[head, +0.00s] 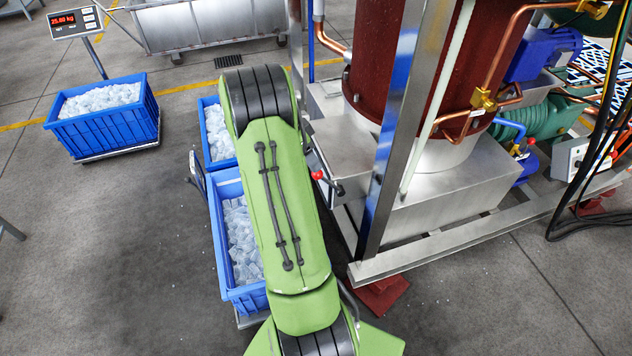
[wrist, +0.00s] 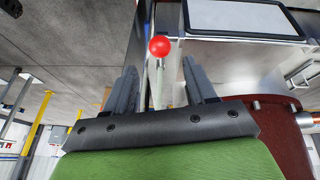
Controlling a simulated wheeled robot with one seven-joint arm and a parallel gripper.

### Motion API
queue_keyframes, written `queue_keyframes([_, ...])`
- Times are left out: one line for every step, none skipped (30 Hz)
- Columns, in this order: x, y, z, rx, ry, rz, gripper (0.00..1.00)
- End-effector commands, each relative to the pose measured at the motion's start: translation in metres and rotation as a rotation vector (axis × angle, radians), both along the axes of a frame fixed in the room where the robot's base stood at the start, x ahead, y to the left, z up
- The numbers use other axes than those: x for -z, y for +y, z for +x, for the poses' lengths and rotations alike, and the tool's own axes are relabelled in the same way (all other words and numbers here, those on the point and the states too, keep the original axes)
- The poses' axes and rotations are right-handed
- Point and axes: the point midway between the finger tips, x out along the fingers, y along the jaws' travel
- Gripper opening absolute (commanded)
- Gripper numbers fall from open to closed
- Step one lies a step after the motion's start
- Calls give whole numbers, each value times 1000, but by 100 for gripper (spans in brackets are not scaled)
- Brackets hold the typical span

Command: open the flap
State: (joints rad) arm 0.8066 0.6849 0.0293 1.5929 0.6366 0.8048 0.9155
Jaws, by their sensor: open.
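A lever with a red ball knob (head: 317,175) sticks out from the side of the ice machine's steel outlet box (head: 350,150). In the wrist view the red knob (wrist: 159,46) shows just beyond the fingertips, and its thin rod runs between the two fingers. My gripper (wrist: 159,66) is open, with a visible gap on both sides of the rod. I cannot tell how deep the rod sits between the fingers. In the head view my green arm hides the gripper. I cannot clearly make out the flap itself in either view.
Blue crates of tube ice stand below my arm, one nearer (head: 218,240) and one behind (head: 207,160). Another ice crate (head: 105,125) sits on a scale reading about 25.80 kg (head: 75,21). A steel frame post (head: 385,170) stands right of the lever.

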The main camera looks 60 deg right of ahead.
Motion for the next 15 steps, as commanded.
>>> queue_keyframes([17,-3,-5,1,3,4,55])
queue_keyframes([24,-5,-7,2,2,4,55])
queue_keyframes([33,-7,-10,0,1,3,55])
queue_keyframes([41,-9,-13,1,2,4,55])
queue_keyframes([48,-11,-15,0,2,4,55])
queue_keyframes([56,-13,-18,0,2,4,55])
queue_keyframes([63,-15,-20,0,2,4,55])
queue_keyframes([69,-17,-22,-1,2,4,55])
queue_keyframes([76,-19,-24,-2,1,4,55])
queue_keyframes([80,-20,-26,-1,0,3,55])
queue_keyframes([84,-21,-27,-2,0,3,55])
queue_keyframes([89,-23,-28,-3,1,3,55])
queue_keyframes([91,-23,-29,-4,0,2,55])
queue_keyframes([93,-24,-30,-4,0,2,55])
queue_keyframes([95,-25,-31,-4,0,2,55])
